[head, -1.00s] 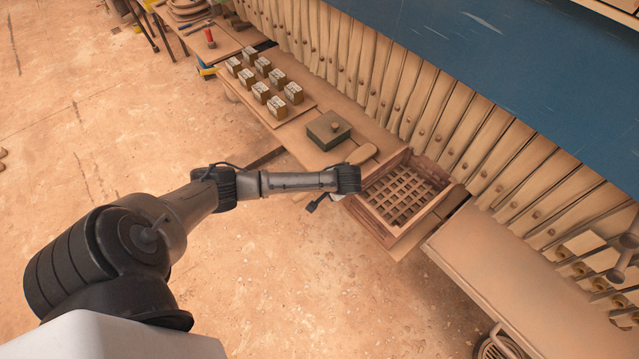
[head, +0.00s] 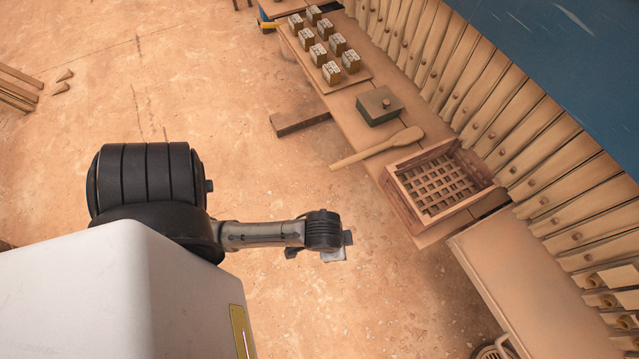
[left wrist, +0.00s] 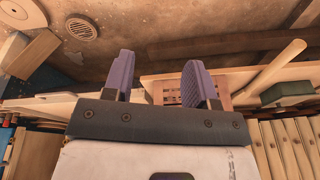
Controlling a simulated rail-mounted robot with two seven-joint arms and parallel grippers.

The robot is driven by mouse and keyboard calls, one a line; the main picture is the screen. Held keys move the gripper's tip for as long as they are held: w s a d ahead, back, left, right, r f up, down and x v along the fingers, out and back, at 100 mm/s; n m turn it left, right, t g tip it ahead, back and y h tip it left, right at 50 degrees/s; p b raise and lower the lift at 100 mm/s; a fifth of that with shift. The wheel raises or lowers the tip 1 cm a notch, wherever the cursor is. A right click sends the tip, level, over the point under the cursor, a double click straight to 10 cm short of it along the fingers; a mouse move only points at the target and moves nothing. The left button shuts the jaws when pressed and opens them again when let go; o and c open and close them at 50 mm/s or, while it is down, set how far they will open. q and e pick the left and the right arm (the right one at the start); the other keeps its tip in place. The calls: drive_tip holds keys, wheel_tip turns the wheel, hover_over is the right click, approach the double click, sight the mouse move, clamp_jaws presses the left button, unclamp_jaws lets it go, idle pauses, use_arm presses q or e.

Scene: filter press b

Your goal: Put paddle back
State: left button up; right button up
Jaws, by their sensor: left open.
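The wooden paddle (head: 380,147) lies on the bench in the head view, between a green lidded box and a slatted wooden crate. Its broad end points toward the back wall and its handle sticks out past the bench's front edge. In the left wrist view the paddle (left wrist: 280,68) shows at the right, beyond my fingers. My left gripper (head: 337,250) is in front of the bench, apart from the paddle. Its two purple fingers (left wrist: 158,82) stand apart in the left wrist view with nothing held between them. My right gripper is not in view.
The crate (head: 396,192) with a lattice floor stands right of the paddle. A bare bench top (head: 505,262) lies right. The floor before the bench is mostly clear.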

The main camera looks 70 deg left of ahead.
use_arm(q)
drive_tip(key=shift+t, duration=0.4)
drive_tip(key=s+r, duration=0.2)
drive_tip(key=s, duration=0.1)
drive_tip(key=s+r, duration=0.1)
drive_tip(key=shift+s+r, duration=0.25)
drive_tip(key=shift+s, duration=0.1)
drive_tip(key=shift+d, duration=0.1)
idle(0.6)
